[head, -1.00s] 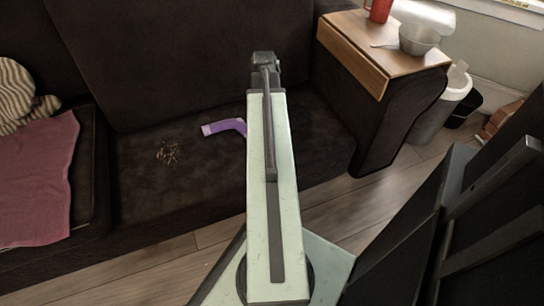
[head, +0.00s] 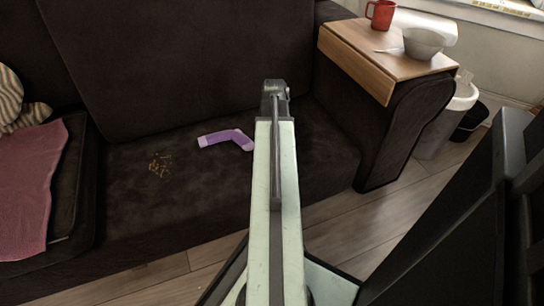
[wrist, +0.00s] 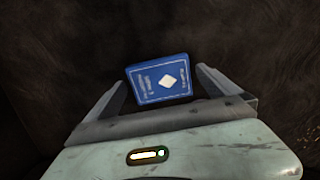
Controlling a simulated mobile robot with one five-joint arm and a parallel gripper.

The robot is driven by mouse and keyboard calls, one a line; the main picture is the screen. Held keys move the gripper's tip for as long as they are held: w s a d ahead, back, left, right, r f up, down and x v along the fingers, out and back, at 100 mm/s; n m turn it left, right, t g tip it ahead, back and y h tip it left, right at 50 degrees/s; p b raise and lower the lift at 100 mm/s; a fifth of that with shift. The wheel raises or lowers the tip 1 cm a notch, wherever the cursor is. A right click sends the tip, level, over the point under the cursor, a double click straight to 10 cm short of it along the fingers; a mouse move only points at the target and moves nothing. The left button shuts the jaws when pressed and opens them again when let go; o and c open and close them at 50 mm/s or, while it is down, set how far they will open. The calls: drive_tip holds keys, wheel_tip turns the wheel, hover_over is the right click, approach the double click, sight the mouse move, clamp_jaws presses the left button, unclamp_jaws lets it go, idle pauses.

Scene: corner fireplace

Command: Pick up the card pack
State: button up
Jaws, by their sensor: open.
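The card pack (wrist: 158,80) is a blue box with a white diamond and white lettering. In the wrist view it lies on dark brown sofa fabric, slightly tilted in the picture, between the lines of my two fingers. My gripper (wrist: 163,82) is open, with one finger on each side of the pack and a gap to both. I cannot tell how far the fingertips are above the seat. In the head view my arm hides the pack, and the gripper itself is hidden behind the arm's end.
A purple bent object (head: 228,140) and small crumbs (head: 159,164) lie on the sofa seat (head: 125,195) left of my arm. The sofa arm carries a wooden tray (head: 345,52) with a red mug (head: 380,14) and a bowl (head: 424,44). A pink cloth (head: 30,190) lies at left.

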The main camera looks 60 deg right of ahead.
drive_tip(key=shift+f, duration=0.35)
drive_tip(key=c, duration=1.3)
